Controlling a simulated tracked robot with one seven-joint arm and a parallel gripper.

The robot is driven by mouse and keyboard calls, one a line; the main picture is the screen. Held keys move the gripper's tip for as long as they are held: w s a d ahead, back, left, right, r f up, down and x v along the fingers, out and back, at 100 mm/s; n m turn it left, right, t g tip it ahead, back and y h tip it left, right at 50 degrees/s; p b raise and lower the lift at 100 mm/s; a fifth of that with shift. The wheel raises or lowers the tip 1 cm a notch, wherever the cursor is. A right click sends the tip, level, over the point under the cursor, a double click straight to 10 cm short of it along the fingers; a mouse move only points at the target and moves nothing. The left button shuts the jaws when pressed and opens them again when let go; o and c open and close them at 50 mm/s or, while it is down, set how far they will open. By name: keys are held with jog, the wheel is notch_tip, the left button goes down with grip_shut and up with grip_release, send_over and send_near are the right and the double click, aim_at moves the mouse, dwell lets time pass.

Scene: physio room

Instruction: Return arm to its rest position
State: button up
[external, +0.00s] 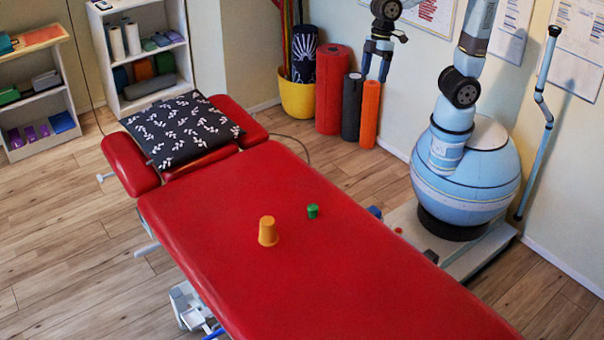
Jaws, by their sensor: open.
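My gripper (374,76) hangs at the upper middle of the external view, fingers pointing down. It is open, with nothing seen between the fingers. It appears well away from the red treatment table (330,285), in front of the wall and near the upright rolls. My arm rises from my round blue body at the right, and its top is cut off by the picture edge. My gripper is apart from both.
A black patterned pillow (180,130) lies at the table's head end. A red roll (332,88), a dark grey roll (352,108) and an orange roll (370,114) stand by the wall beside a yellow pot (296,97). A light-blue pole (536,130) stands right of my body.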

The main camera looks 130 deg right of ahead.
jog(key=s+a+r+t, duration=0.1)
jog(key=s+a, duration=0.2)
jog(key=s, duration=0.6)
jog(key=s+a+n+t+h, duration=0.1)
jog(key=s+a, duration=0.2)
jog(key=s, duration=0.6)
jog(key=shift+s+a+r+t, duration=0.25)
jog(key=shift+s+r+t, duration=0.05)
jog(key=shift+s+r, duration=0.1)
